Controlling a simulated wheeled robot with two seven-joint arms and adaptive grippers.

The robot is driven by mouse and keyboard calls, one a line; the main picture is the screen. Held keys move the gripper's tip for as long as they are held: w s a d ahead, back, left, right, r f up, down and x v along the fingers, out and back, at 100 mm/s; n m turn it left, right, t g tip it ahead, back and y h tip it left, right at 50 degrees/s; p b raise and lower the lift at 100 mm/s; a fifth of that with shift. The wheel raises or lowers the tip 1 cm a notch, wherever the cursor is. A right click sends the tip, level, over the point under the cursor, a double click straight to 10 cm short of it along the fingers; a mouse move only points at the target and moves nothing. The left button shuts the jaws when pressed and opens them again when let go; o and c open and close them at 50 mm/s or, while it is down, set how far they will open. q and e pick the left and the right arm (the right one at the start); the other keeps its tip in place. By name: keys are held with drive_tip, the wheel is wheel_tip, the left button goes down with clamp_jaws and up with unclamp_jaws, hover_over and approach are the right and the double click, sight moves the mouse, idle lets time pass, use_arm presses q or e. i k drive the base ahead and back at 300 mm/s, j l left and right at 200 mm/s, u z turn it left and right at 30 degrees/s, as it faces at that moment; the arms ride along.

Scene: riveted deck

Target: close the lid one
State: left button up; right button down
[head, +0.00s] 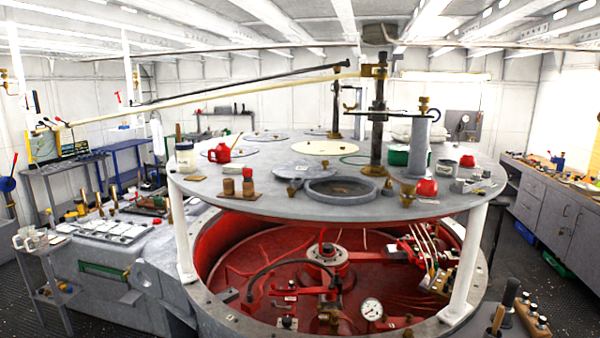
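A round grey hatch ring (342,199) stands on the round grey tabletop (250,190), with its opening uncovered. A flat grey disc that looks like its lid (299,171) lies behind and to the left of the ring, close to its rim. I cannot tell whether a hinge joins them. Other flat discs lie farther back: a cream one (325,147) and a grey one (266,136). Which of these is lid one is not marked. Neither of my grippers is in view.
A dark post (378,125) rises behind the ring. A red can (222,152), wooden cylinders (248,187) and a red pot (427,187) stand on the tabletop. Below is an open red well (290,250) with a gauge (371,309). Benches line both sides.

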sight(306, 169)
drive_tip(key=i+j, duration=0.15)
drive_tip(key=j, duration=0.25)
drive_tip(key=i+j, duration=0.15)
drive_tip(key=j, duration=0.25)
drive_tip(key=i+j, duration=0.2)
drive_tip(key=j, duration=0.15)
drive_tip(key=i+j, duration=0.15)
drive_tip(key=j, duration=0.25)
